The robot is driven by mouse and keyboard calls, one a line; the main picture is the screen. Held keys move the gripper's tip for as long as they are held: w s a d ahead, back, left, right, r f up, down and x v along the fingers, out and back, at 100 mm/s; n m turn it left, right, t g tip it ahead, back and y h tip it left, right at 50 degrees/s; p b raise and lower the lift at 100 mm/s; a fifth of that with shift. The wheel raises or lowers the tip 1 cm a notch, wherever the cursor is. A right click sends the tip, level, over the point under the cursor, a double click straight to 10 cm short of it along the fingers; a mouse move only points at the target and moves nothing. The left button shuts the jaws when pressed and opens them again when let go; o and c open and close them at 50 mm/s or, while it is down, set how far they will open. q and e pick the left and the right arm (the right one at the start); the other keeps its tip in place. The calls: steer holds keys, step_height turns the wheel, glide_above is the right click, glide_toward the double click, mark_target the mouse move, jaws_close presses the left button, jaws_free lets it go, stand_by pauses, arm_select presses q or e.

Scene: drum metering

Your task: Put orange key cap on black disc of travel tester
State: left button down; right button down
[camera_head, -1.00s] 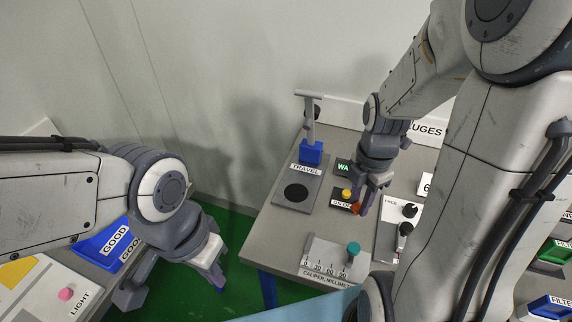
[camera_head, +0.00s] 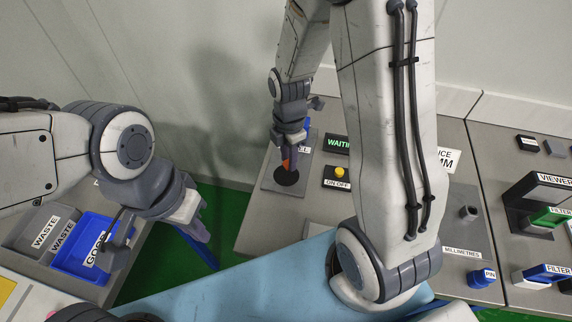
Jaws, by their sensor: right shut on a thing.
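The orange key cap (camera_head: 286,163) is in my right gripper (camera_head: 288,156), whose fingers are shut on it. The gripper points down over the travel tester (camera_head: 270,180), a grey plate at the left of the table. The black disc (camera_head: 285,179) lies directly below the cap and is partly hidden by it. I cannot tell whether cap and disc touch. My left gripper (camera_head: 201,233) hangs away from the table at the left, with no object seen in it. Its finger gap cannot be made out.
A yellow button (camera_head: 341,171) on the ON/OFF box stands right of the tester. A green-lettered display (camera_head: 338,144) is behind it. My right arm hides much of the table's middle. A blue GOOD tray (camera_head: 75,268) is at left.

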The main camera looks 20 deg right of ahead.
mark_target(286, 161)
steer(key=shift+w+a+f, duration=0.15)
steer(key=shift+a+f, duration=0.05)
steer(key=shift+a, duration=0.05)
steer(key=shift+f, duration=2)
steer(key=shift+f, duration=0.15)
steer(key=c, duration=0.6)
jaws_free()
steer(key=shift+c, duration=0.2)
